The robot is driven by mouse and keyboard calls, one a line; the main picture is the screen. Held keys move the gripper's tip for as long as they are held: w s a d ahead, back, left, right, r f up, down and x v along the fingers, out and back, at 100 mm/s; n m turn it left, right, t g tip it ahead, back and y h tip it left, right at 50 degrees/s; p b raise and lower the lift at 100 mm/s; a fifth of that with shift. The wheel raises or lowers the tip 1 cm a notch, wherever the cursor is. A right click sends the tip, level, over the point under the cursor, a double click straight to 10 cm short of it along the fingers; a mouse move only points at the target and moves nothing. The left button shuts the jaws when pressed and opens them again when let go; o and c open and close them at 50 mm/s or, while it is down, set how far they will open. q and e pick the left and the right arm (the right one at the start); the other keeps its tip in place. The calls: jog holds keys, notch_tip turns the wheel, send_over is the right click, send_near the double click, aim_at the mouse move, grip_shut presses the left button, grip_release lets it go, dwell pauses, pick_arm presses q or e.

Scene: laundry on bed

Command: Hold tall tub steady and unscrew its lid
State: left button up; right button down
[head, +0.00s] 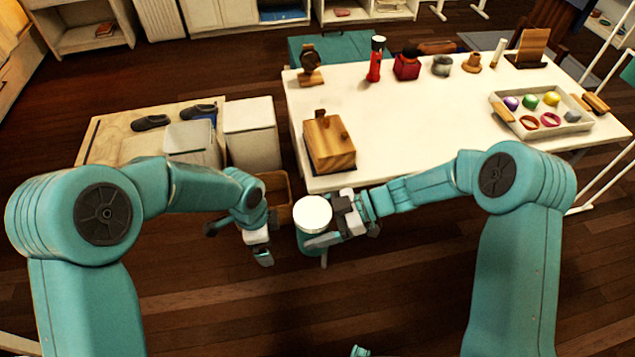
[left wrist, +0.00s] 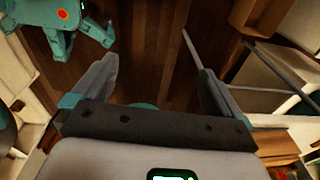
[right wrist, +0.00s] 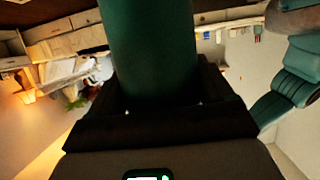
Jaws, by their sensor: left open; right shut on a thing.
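The tall tub (head: 312,241) has a teal body and a round white lid (head: 313,213). In the head view it is in front of the white table, seen from above. My right gripper (head: 322,240) is shut on the tub's body from the right side. In the right wrist view the dark teal tub body (right wrist: 150,50) fills the space between the fingers; the lid is not seen there. My left gripper (head: 262,254) is open and empty, to the left of the tub and apart from it.
The white table (head: 430,130) stands behind, with a wooden box (head: 329,144) near its left front corner and a tray (head: 545,128) of small items at right. White bins (head: 252,135) and a brown crate (head: 276,195) stand left of it. Floor is clear in front.

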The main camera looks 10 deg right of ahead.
pick_arm(q)
jog(key=w+d+r+m+t+y, duration=0.15)
jog(key=w+r+m, duration=0.25)
jog(key=r, duration=0.5)
notch_tip(320, 180, up, 10)
jog(key=g, duration=0.2)
send_over(317, 212)
jog(key=shift+w+a+r+h, duration=0.2)
jog(key=shift+w+a+h, duration=0.05)
jog(key=shift+a+h, duration=0.1)
jog(key=shift+s+d+r, duration=0.1)
jog(key=shift+s+d, duration=0.05)
jog(key=shift+d, duration=0.1)
jog(key=shift+s+d+f, duration=0.1)
jog(key=shift+d+f, duration=0.05)
jog(key=shift+f, duration=0.15)
notch_tip(317, 212, down, 7)
jog(key=shift+f, duration=0.1)
